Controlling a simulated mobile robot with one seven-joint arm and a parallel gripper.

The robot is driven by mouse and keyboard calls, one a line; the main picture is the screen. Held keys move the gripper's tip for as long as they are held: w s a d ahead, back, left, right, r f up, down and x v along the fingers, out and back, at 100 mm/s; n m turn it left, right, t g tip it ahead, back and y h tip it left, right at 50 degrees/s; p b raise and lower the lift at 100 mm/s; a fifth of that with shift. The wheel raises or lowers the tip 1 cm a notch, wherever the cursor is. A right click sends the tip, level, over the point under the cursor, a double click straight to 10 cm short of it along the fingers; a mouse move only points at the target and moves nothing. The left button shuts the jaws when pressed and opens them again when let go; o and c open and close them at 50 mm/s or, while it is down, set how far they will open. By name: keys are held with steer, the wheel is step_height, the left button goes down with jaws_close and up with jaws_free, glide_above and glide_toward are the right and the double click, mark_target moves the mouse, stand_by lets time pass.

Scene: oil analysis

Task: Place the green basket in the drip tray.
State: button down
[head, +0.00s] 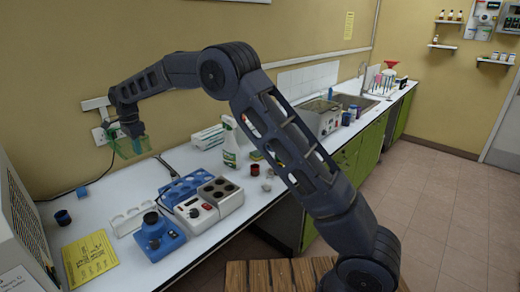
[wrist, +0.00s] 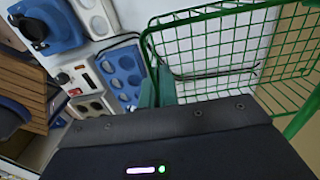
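The green basket (head: 132,147) is a wire-mesh basket held in the air above the back left of the bench. In the wrist view its mesh and rim (wrist: 207,52) fill the upper right. My gripper (head: 135,131) is directly above it in the head view. In the wrist view the two teal fingers of my gripper (wrist: 157,88) are close together on the basket's near left edge. I cannot tell for certain which item is the drip tray. A shallow white tray (head: 128,222) lies on the bench left of the blue rack.
A blue rack (head: 183,188), a grey block heater (head: 220,193) and a blue stirrer-like device (head: 158,238) stand on the bench. A yellow sheet (head: 90,260) lies at the front left. A white-and-green bottle (head: 231,148) and a sink (head: 350,102) are farther right. Dark tongs-like item (head: 165,166) lies near the wall.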

step_height(320, 180, up, 12)
steer(key=shift+f, duration=0.1)
steer(key=w+d+m, duration=0.5)
steer(key=w+d, duration=0.6)
steer(key=d, duration=0.4)
steer(key=w+d+m, duration=0.4)
steer(key=w+d, duration=0.7)
steer(key=d, duration=0.5)
steer(key=w+d+m, duration=0.3)
steer(key=d+m, duration=0.2)
steer(key=d, duration=1.2)
steer(key=w+d+m, duration=0.3)
steer(key=d+m, duration=0.1)
steer(key=d, duration=1.4)
steer(key=f, duration=3.1)
steer(key=shift+s+a+f, duration=0.1)
steer(key=shift+a+f, duration=0.05)
steer(key=shift+a, duration=0.05)
steer(key=shift+f, duration=0.15)
steer(key=c, duration=1.7)
jaws_free()
